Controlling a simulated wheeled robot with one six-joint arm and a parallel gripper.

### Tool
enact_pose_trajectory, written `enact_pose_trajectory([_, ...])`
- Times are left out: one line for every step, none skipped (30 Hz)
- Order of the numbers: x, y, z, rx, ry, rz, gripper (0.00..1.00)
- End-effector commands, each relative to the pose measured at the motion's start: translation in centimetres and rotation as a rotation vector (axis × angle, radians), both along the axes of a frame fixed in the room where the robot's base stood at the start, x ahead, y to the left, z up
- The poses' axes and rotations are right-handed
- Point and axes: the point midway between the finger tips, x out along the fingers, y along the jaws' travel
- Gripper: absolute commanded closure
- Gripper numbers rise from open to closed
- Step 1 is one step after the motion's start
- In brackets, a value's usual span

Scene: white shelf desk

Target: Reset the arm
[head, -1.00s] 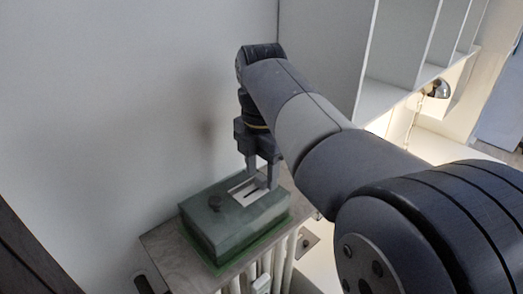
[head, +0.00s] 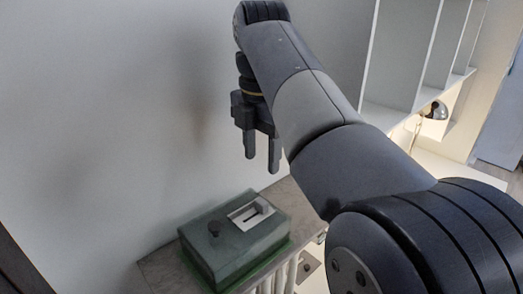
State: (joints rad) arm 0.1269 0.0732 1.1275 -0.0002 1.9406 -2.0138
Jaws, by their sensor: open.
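My gripper (head: 261,164) is open and empty. Its two fingers point down in the air, above and slightly behind a green box. My gripper is clear of the box, with a visible gap below the fingertips. My arm runs from the lower right to the upper middle and hides part of the scene behind it.
A plain wall (head: 100,120) fills the left and back. A white shelf unit (head: 405,70) stands at the upper right, with a metal lamp (head: 436,110) below it. White bars (head: 287,275) stand under the box's surface. The air left of my gripper is clear.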

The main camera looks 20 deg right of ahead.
Motion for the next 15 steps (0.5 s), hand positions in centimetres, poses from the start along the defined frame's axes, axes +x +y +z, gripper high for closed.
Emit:
enact_pose_trajectory([0.0,0.0,0.0,0.0,0.0,0.0,0.53])
enact_pose_trajectory([0.0,0.0,0.0,0.0,0.0,0.0,0.53])
enact_pose_trajectory([0.0,0.0,0.0,0.0,0.0,0.0,0.53])
enact_pose_trajectory([0.0,0.0,0.0,0.0,0.0,0.0,0.53])
enact_pose_trajectory([0.0,0.0,0.0,0.0,0.0,0.0,0.53])
enact_pose_trajectory([0.0,0.0,0.0,0.0,0.0,0.0,0.53])
enact_pose_trajectory([0.0,0.0,0.0,0.0,0.0,0.0,0.53])
enact_pose_trajectory([0.0,0.0,-0.1,0.0,0.0,0.0,0.53])
enact_pose_trajectory([0.0,0.0,-0.2,0.0,0.001,0.0,0.53])
enact_pose_trajectory([0.0,0.0,-0.4,0.0,0.001,0.0,0.53])
enact_pose_trajectory([0.0,0.0,-0.6,0.0,0.002,0.0,0.53])
enact_pose_trajectory([0.0,0.0,-0.9,0.0,0.002,0.0,0.53])
enact_pose_trajectory([0.0,0.0,-1.2,0.0,0.002,0.0,0.53])
enact_pose_trajectory([0.0,0.0,-1.5,0.0,0.002,0.0,0.53])
enact_pose_trajectory([0.0,0.0,-2.1,0.001,0.003,0.0,0.53])
